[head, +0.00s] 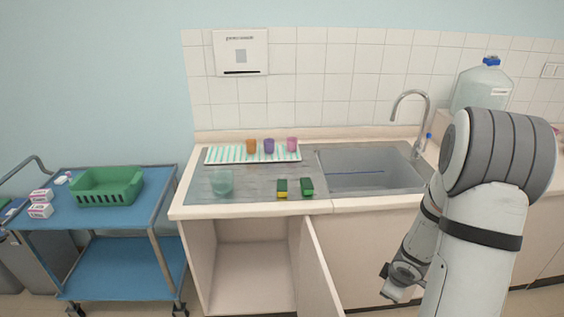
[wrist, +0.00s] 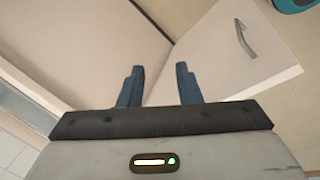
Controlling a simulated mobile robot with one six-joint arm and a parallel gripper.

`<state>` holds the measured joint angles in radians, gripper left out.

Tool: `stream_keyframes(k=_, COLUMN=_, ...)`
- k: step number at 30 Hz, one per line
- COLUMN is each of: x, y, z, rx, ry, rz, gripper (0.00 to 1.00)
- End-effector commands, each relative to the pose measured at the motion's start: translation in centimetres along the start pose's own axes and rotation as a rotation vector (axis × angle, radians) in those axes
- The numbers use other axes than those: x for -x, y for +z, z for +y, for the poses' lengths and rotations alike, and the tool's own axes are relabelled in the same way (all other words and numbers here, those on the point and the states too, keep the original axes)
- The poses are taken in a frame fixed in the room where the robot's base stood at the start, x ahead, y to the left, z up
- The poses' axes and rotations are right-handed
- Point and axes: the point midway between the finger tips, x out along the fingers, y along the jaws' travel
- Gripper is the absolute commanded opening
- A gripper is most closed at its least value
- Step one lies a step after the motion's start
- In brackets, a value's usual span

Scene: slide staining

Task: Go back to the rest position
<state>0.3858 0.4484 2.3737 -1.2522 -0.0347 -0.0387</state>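My gripper (wrist: 160,88) shows in the wrist view with its two blue fingers apart and nothing between them. It points down toward cream cabinet fronts and the floor. In the head view my arm is at the right, in front of the sink cabinet. My gripper is at its lower end (head: 388,281), below the counter's front edge and apart from it.
An open cabinet door (head: 318,270) juts out left of my gripper. The counter carries a striped tray (head: 225,154) with several coloured cups, a glass bowl (head: 222,182) and two sponges (head: 294,188). A blue trolley (head: 95,225) with a green basket (head: 108,190) stands left.

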Motion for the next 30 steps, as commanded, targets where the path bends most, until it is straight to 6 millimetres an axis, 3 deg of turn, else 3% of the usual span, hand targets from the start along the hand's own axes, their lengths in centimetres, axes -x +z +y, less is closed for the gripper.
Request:
stream_keyframes(k=5, x=6.5, y=-1.0, z=2.1, rx=-0.186, ry=0.142, rz=-0.081, gripper=0.31)
stream_keyframes(k=11, x=13.5, y=-1.9, z=0.9, rx=-0.423, ry=0.209, rz=-0.113, gripper=0.31)
stream_keyframes(k=17, x=19.6, y=-3.0, z=-3.4, rx=-0.65, ry=0.176, rz=-0.088, gripper=0.31)
stream_keyframes(k=21, x=23.0, y=-3.9, z=-7.7, rx=-0.782, ry=0.095, rz=-0.046, gripper=0.31)
stream_keyframes(k=27, x=26.2, y=-5.0, z=-12.7, rx=-0.888, ry=-0.035, rz=0.009, gripper=0.31)
stream_keyframes(k=30, x=26.9, y=-5.2, z=-14.0, rx=-0.908, ry=-0.074, rz=0.022, gripper=0.31)
